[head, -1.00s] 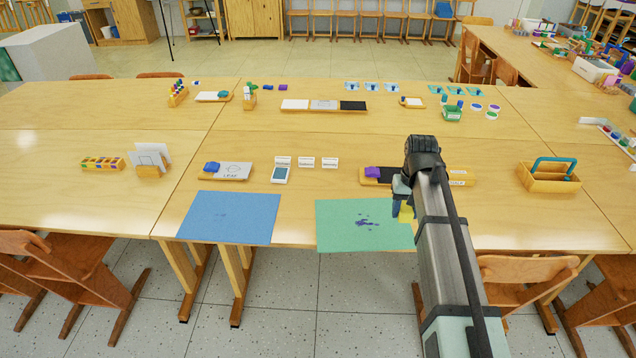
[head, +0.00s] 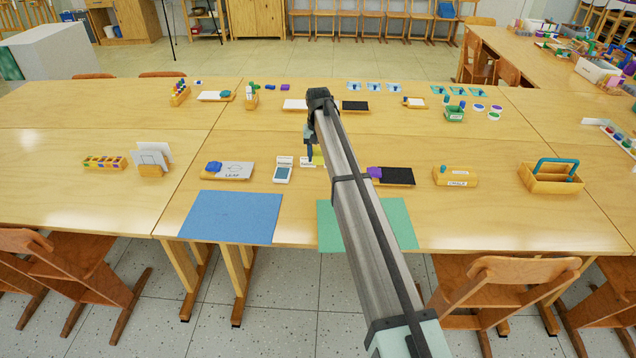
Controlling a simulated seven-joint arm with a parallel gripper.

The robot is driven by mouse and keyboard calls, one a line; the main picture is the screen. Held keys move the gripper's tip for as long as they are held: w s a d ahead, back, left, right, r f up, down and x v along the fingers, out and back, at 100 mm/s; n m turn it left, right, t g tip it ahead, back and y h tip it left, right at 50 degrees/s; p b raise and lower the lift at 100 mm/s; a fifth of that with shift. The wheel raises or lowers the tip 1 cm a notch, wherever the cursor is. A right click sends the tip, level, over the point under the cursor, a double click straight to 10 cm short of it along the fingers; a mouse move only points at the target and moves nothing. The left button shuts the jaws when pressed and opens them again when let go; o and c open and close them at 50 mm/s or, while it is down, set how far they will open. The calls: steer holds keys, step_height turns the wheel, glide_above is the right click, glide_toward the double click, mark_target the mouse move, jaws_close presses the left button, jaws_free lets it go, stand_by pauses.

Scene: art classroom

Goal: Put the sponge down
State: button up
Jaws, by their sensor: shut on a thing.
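My gripper (head: 310,152) is over the middle of the near table, close to the small white label cards. It is shut on the yellow sponge, which is mostly hidden by my arm and hard to make out. I cannot tell how high above the table it is. The green mat (head: 400,222) lies at the table's front edge, and my arm covers its middle, where the dark paint marks were.
A blue mat (head: 232,217) lies to the left. A tray with a black panel and purple block (head: 397,176), an orange chalk box (head: 455,176) and a caddy (head: 551,178) stand to the right. Bare table lies between the near and far rows.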

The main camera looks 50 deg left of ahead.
mark_target(318, 182)
steer(key=shift+w+a+m, duration=0.25)
steer(key=shift+a+m, duration=0.05)
steer(key=shift+a, duration=0.05)
steer(key=shift+f+m, duration=0.15)
steer(key=shift+m, duration=0.15)
steer(key=shift+d+f, duration=0.1)
steer(key=shift+f, duration=4.7)
steer(key=shift+f, duration=0.2)
steer(key=o, duration=1)
steer(key=shift+r, duration=0.1)
step_height(318, 182, up, 12)
steer(key=shift+r, duration=0.1)
